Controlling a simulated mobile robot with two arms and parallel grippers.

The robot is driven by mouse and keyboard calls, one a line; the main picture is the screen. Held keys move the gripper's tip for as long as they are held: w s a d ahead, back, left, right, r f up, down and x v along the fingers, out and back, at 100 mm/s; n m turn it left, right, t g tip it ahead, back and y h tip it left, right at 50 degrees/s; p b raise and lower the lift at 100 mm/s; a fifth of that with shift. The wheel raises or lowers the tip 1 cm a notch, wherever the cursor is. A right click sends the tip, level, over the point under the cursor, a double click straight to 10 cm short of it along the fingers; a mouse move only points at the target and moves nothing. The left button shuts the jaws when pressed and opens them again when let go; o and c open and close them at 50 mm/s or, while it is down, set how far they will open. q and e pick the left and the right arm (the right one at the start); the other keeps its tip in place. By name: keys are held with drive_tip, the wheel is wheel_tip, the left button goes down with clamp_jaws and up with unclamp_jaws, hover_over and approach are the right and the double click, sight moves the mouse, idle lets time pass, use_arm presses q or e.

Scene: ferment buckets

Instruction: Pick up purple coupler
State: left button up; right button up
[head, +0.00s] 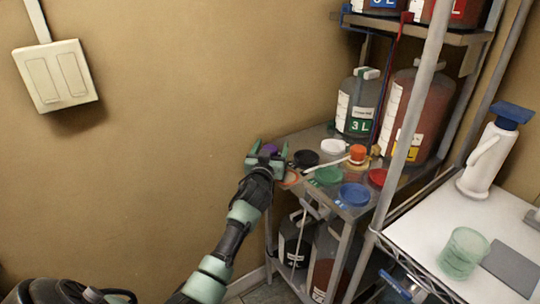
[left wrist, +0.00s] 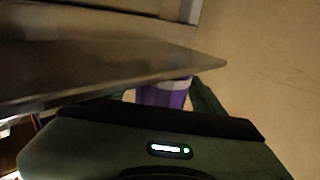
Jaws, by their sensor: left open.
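The purple coupler (head: 269,149) shows as a small purple patch at the left corner of the middle shelf in the head view. My left gripper (head: 267,158) is at that corner, with its green fingers open on either side of the coupler. In the left wrist view the purple coupler (left wrist: 164,92) has a pale rim and stands just past the gripper's dark front edge, with a finger (left wrist: 205,98) beside it on the right. Its lower part is hidden by the gripper body. I cannot tell whether the fingers touch it. My right gripper is not in view.
The metal shelf (head: 310,140) holds black (head: 306,158), white (head: 334,146), green (head: 328,175), blue (head: 355,194) and red (head: 377,177) lids and an orange cap (head: 358,153). Jugs (head: 358,105) stand behind. A white table (head: 440,235) is at right. The wall side is clear.

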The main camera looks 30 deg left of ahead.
use_arm(q)
drive_tip(key=c, duration=1.4)
clamp_jaws()
drive_tip(key=shift+r, duration=0.1)
